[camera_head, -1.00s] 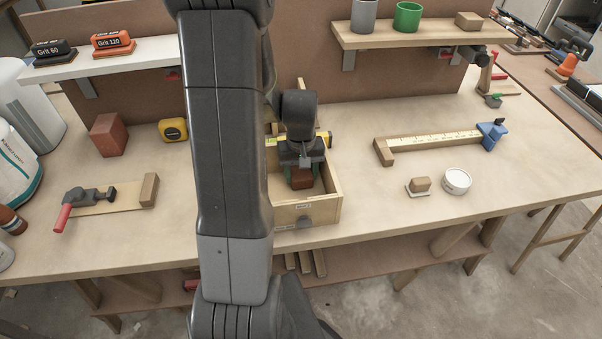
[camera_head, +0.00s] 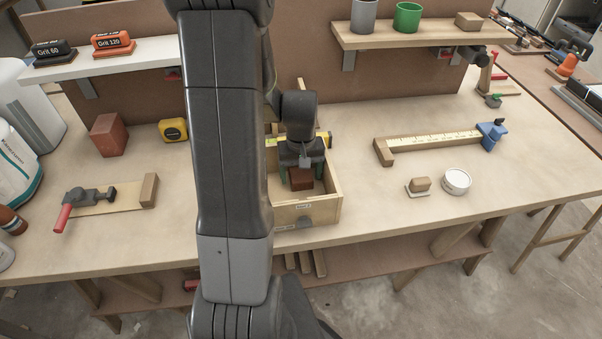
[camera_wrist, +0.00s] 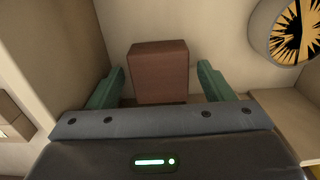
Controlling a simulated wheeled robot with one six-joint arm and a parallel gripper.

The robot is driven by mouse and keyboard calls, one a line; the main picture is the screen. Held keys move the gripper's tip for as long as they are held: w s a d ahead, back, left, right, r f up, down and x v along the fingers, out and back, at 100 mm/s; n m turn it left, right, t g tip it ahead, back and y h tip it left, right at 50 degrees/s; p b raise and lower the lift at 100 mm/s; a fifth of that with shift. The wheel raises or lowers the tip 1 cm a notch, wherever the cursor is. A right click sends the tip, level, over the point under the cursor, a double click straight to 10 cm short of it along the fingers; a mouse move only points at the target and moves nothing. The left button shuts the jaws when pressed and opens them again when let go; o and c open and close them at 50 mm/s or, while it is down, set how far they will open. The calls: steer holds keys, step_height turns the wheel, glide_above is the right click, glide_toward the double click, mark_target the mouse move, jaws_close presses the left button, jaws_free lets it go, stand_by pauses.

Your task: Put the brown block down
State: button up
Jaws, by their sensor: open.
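The brown block (camera_head: 301,179) is inside the open wooden drawer box (camera_head: 305,212) on the workbench. In the wrist view the block (camera_wrist: 159,72) stands between the two green fingers, with a gap on each side. My gripper (camera_wrist: 160,88) is open around it and points down into the box. In the head view my gripper (camera_head: 302,172) partly hides the block and the box's inside. The wrist view shows the block close to a pale box surface; its underside is hidden.
A reddish block (camera_head: 109,135) and a yellow tape measure (camera_head: 173,130) are left of my arm. A clamp (camera_head: 88,197) lies at the front left. A small block (camera_head: 420,185), white tub (camera_head: 456,181) and ruler jig (camera_head: 440,142) are on the right. Bench between is clear.

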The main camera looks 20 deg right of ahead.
mark_target(301, 174)
step_height(301, 174, up, 12)
steer(key=shift+f, duration=0.15)
